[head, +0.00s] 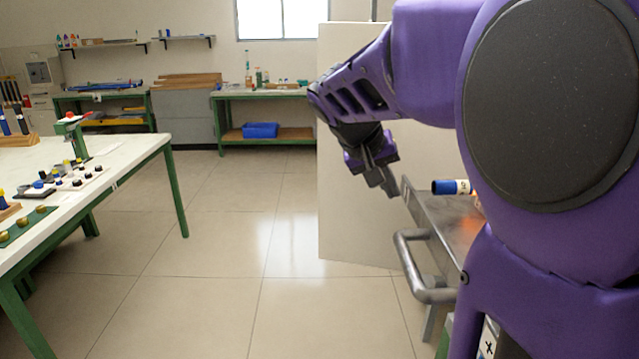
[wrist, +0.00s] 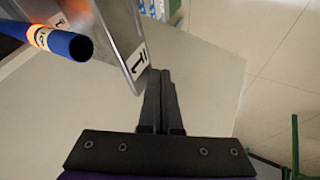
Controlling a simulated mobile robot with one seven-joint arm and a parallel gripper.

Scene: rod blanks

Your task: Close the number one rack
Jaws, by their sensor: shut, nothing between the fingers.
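The number one rack is a grey metal tray (head: 447,225) at the right of the head view, with a tubular handle (head: 415,268) on its near side. In the wrist view its metal end plate (wrist: 122,35) carries a white label with a "1" (wrist: 137,62). A blue rod (head: 450,187) lies over it, and it also shows in the wrist view (wrist: 65,42). My gripper (head: 388,188) is shut and empty, close to the tray's far left corner. In the wrist view its fingertips (wrist: 160,74) are just beside the label; I cannot tell whether they touch. My arm hides the tray's right part.
A large pale panel (head: 350,225) stands upright behind my gripper. A white-topped table (head: 120,155) with small parts stands at the left. Green benches (head: 225,95) line the back wall. The tiled floor (head: 225,270) between is clear.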

